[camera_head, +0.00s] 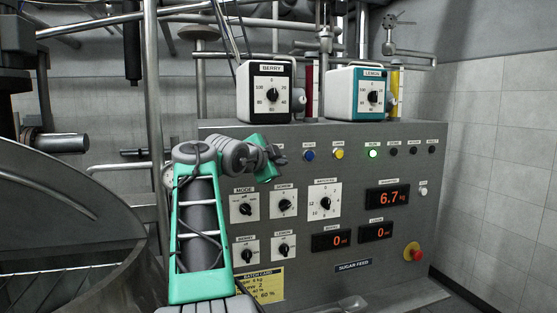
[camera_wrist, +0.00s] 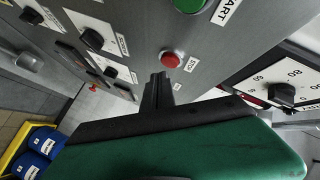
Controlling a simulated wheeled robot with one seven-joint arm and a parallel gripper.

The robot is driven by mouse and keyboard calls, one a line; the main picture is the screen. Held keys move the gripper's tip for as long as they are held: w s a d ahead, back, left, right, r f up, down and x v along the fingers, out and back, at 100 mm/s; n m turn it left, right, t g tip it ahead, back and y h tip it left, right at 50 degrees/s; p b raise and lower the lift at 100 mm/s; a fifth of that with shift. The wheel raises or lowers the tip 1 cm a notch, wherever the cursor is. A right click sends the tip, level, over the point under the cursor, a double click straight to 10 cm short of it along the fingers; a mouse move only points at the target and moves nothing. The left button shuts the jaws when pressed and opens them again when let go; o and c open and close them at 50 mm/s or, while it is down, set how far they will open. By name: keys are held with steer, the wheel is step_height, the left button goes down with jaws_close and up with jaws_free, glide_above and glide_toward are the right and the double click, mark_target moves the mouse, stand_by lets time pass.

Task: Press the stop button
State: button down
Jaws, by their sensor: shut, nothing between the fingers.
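The stop button is a small round red button (camera_wrist: 171,59) on the grey panel, with a STOP label beside it in the wrist view. My gripper (camera_wrist: 159,78) is shut and empty, its dark fingertips just below the red button in that picture. Whether they touch the panel or stand off it I cannot tell. In the head view my gripper (camera_head: 268,160) is at the panel's upper left, and the stop button is hidden there behind my arm.
A green START button (camera_wrist: 190,4) sits above the red one in the wrist view. The panel (camera_head: 360,160) also carries lamps, dials, displays and a red mushroom button (camera_head: 413,251) at lower right. BERRY (camera_head: 266,90) and LEMON (camera_head: 356,93) dial boxes stand on top. A metal vessel (camera_head: 70,220) is at left.

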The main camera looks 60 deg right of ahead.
steer(key=shift+d, duration=0.1)
steer(key=shift+w+d, duration=0.25)
steer(key=shift+w, duration=0.05)
steer(key=shift+w+d+p, duration=0.3)
steer(key=shift+p, duration=0.3)
stand_by(0.4)
steer(key=shift+a, duration=0.1)
steer(key=shift+s+a+b, duration=0.5)
steer(key=shift+s+b, duration=0.05)
steer(key=shift+b, duration=0.2)
steer(key=shift+f, duration=0.1)
